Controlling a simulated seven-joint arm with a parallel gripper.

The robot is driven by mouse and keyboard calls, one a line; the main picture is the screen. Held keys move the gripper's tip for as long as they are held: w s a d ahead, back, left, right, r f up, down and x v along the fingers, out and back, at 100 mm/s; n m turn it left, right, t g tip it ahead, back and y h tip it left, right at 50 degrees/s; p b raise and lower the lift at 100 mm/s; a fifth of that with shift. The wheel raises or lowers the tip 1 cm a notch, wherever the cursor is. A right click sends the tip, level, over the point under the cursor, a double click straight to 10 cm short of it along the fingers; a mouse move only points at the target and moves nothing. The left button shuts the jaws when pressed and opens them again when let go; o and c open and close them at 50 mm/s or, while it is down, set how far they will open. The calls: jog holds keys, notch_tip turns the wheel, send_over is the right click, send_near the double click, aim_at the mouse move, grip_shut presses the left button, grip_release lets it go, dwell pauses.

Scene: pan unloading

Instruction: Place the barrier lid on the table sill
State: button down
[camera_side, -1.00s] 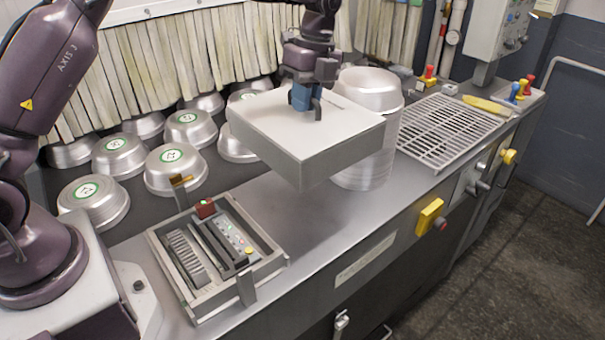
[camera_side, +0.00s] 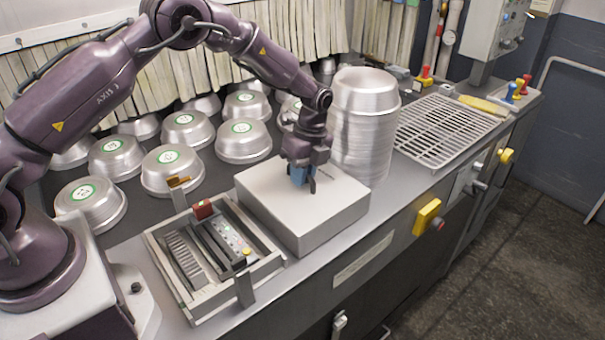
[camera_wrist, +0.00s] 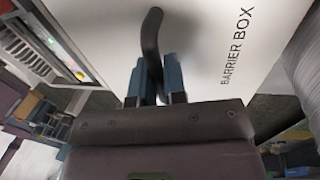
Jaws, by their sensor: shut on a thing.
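The barrier lid (camera_side: 285,200) is a white box-shaped cover with grey sides. In the side view it is level and at the metal table sill (camera_side: 375,225), between the control tray and the pan stack. It appears to rest on the sill, but its underside is hidden. My gripper (camera_side: 302,180) points down and is shut on the dark curved handle on the lid's top. In the wrist view the blue fingers (camera_wrist: 157,80) pinch this handle (camera_wrist: 152,40), and the lid's white top (camera_wrist: 215,45) reads "BARRIER BOX".
A control tray (camera_side: 272,268) stands close at the lid's left. A tall stack of metal pans (camera_side: 362,120) stands close behind right. Several domed pans (camera_side: 243,140) with green labels sit behind. A metal grate (camera_side: 440,128) lies to the right; a yellow switch (camera_side: 427,216) sits on the front panel.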

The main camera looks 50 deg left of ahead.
jog(key=shift+f, duration=0.15)
jog(key=c, duration=1.2)
grip_release()
jog(key=shift+o, duration=0.2)
notch_tip(320, 180, up, 12)
jog(key=w, duration=0.2)
notch_tip(320, 180, up, 9)
jog(key=n+t, duration=0.2)
jog(key=n, duration=0.1)
send_over(297, 189)
jog(key=s+r+n+t, duration=0.2)
jog(key=s+r+n, duration=0.3)
jog(key=s+r, duration=0.3)
jog(key=s+f+n+t, duration=0.1)
jog(key=s+n+t, duration=0.2)
jog(key=s+n, duration=0.7)
jog(key=s, duration=0.8)
jog(key=shift+d+t, duration=0.25)
jog(key=shift+t, duration=0.15)
